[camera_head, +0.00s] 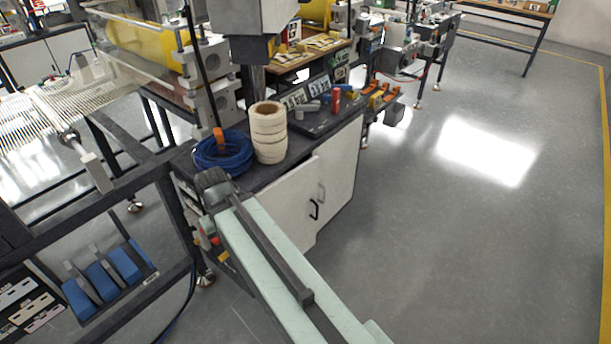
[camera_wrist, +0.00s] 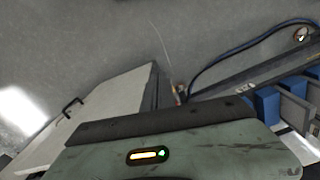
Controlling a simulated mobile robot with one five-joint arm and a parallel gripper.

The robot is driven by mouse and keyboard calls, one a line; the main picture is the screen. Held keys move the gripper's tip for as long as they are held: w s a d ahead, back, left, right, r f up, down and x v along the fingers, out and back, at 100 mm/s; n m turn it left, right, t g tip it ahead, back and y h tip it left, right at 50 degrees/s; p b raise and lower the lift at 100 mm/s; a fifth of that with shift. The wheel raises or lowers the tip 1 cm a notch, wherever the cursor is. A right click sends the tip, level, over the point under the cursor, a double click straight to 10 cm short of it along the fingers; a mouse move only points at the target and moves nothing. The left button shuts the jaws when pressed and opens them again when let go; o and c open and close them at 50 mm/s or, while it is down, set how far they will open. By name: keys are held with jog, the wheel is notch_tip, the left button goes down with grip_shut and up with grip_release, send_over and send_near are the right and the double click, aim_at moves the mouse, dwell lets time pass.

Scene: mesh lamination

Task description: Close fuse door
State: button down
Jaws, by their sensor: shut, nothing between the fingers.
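No door carries a readable fuse label. A white cabinet door (camera_head: 288,206) with a black handle (camera_head: 314,209) is under the dark bench top. Its free edge seems to stand a little out from the cabinet. My gripper (camera_head: 212,186) is shut and empty, at the bench's near left corner, left of the door. My pale green arm hides the door's lower left part. In the wrist view, a white panel (camera_wrist: 105,112) with a black handle (camera_wrist: 73,106) lies to the left, partly behind my pale green body. The fingertips are not clear there.
White tape rolls (camera_head: 268,133) and a blue cable coil (camera_head: 222,153) stand on the bench top close to my gripper. A dark frame with blue blocks (camera_head: 103,277) is on the left. The grey floor (camera_head: 470,240) at right is clear.

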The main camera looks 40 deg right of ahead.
jog(key=shift+a, duration=0.35)
